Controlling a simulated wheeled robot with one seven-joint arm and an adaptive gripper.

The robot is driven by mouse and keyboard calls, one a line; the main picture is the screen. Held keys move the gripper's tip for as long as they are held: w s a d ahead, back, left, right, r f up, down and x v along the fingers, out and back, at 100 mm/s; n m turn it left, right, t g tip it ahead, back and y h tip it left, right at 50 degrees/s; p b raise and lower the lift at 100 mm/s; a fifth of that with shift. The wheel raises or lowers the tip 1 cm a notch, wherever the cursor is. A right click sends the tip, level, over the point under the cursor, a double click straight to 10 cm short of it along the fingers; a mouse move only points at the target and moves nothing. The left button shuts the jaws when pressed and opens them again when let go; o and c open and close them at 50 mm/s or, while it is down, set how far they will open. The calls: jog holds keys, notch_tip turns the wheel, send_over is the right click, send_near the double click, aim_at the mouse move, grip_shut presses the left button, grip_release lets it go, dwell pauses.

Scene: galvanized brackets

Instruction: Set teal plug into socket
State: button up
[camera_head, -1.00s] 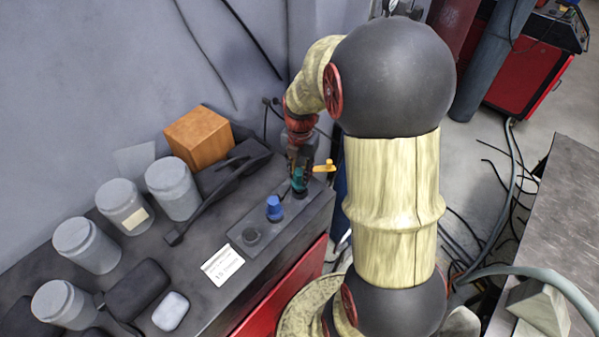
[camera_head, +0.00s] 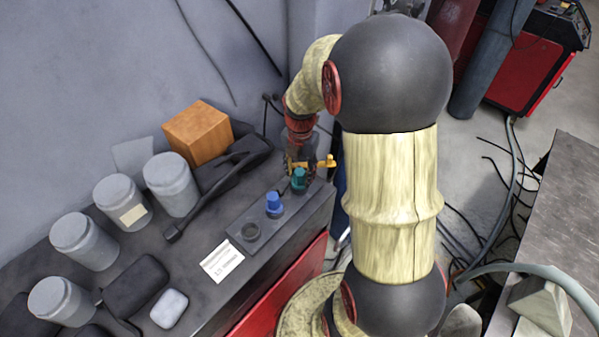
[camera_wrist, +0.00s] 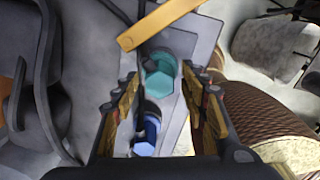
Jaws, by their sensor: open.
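The teal plug (camera_head: 299,180) stands upright at the far end of a grey socket strip (camera_head: 262,222). It also shows in the wrist view (camera_wrist: 160,82), between and beyond my fingers. Whether it is fully seated cannot be told. My gripper (camera_head: 303,162) is open and empty, just above and behind the teal plug in the head view. In the wrist view my spread gripper (camera_wrist: 161,86) has a gap on both sides of the plug. A blue plug (camera_head: 274,206) stands in the middle of the strip. An empty round socket (camera_head: 251,232) is at the near end.
A yellow handle (camera_head: 326,162) sticks out close beside my gripper and crosses the top of the wrist view (camera_wrist: 160,22). Grey jars (camera_head: 172,186), an orange box (camera_head: 198,134) and a dark clamp-like tool (camera_head: 215,190) lie left. A white label (camera_head: 222,262) lies before the strip.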

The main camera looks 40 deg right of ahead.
dwell(0.3)
notch_tip(320, 180, up, 12)
dwell(0.5)
dwell(0.4)
